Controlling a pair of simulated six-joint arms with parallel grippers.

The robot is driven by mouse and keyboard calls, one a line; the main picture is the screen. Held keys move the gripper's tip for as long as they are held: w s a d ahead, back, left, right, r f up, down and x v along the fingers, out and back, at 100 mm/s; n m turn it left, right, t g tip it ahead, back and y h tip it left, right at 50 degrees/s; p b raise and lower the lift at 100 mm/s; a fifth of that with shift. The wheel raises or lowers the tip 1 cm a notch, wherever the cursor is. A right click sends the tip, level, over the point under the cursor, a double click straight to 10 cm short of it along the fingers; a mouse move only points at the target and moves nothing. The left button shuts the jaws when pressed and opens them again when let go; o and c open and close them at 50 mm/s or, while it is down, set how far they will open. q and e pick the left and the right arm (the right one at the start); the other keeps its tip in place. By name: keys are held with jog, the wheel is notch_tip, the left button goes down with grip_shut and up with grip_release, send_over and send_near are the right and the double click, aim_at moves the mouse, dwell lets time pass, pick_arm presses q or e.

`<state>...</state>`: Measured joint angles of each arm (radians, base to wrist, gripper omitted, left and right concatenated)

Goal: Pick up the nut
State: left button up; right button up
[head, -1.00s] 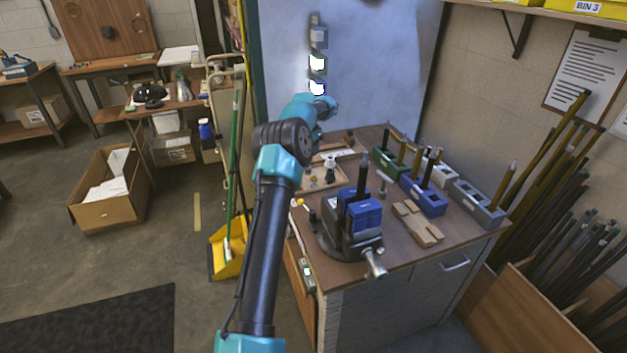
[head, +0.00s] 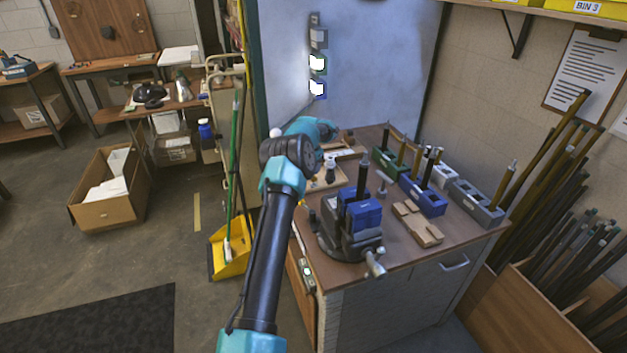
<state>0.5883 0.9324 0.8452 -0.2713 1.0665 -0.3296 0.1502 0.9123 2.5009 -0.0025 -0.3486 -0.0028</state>
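One arm, which I take to be my left, reaches up from the bottom centre. Its teal wrist bends over the back left of the workbench (head: 405,262). The gripper and its fingertips are hidden or cannot be made out there, so I cannot tell if they hold anything. A shallow wooden tray (head: 318,187) lies just below the wrist, partly covered by the arm. A dark, light-collared part (head: 330,171) stands at it. I cannot pick out the nut; any small parts in the tray are too small or covered. My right gripper is not in view.
A vise with blue jaws (head: 364,213) stands at the bench front. Pale wooden blocks (head: 418,224) lie right of it. A blue holder (head: 428,200), a grey holder (head: 474,206) and a green holder (head: 388,165) with upright rods fill the back and right.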

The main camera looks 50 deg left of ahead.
pick_arm(q)
jog(key=f, duration=0.3)
jog(key=w+f, duration=0.1)
jog(key=f, duration=0.1)
dwell(0.4)
jog(key=c, duration=0.7)
notch_tip(320, 180, up, 10)
dwell(0.4)
dwell(0.5)
